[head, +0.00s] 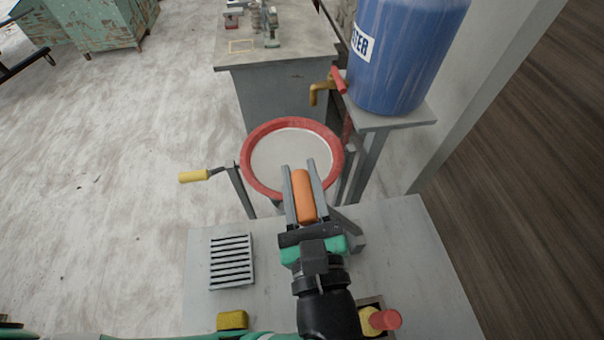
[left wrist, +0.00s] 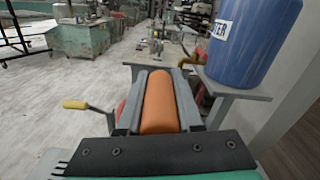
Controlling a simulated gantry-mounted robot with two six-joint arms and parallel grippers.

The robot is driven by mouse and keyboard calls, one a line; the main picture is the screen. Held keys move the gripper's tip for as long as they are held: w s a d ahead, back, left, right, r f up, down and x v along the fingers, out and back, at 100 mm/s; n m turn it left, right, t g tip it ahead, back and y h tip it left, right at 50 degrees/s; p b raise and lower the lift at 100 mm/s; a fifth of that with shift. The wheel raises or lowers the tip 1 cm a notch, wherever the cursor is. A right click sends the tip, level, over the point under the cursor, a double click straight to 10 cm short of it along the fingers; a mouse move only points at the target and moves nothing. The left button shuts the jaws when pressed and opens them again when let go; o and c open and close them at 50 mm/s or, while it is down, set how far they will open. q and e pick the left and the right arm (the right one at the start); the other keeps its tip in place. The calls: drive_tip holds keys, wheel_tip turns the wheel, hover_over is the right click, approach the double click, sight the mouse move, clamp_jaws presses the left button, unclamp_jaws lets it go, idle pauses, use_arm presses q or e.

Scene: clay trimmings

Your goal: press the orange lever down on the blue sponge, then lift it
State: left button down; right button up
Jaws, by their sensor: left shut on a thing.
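The orange lever (head: 304,197) shows as a rounded orange bar between the two grey fingers of my left gripper (head: 299,166). The gripper is shut on it, with one finger along each side. In the head view they lie over the near rim of the red-rimmed basin; I cannot tell how high above it. In the left wrist view the orange lever (left wrist: 159,102) lies lengthwise between the fingers, pointing away from the wrist. What is under the lever is hidden. I see no blue sponge in either view. My right gripper is not in view.
The red-rimmed basin (head: 253,131) stands beyond the grey table (head: 400,260). A yellow-handled crank (head: 194,176) is at its left. A slatted grey dish (head: 231,262), a yellow block (head: 232,320) and a red-topped item (head: 386,319) are nearby. A blue water barrel (head: 400,60) stands right.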

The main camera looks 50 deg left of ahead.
sight(309, 223)
use_arm(q)
drive_tip(key=c, duration=0.6)
unclamp_jaws()
drive_tip(key=v, duration=1.1)
drive_tip(key=shift+s+d+p, duration=0.2)
drive_tip(key=shift+s+p, duration=0.05)
drive_tip(key=shift+p, duration=0.05)
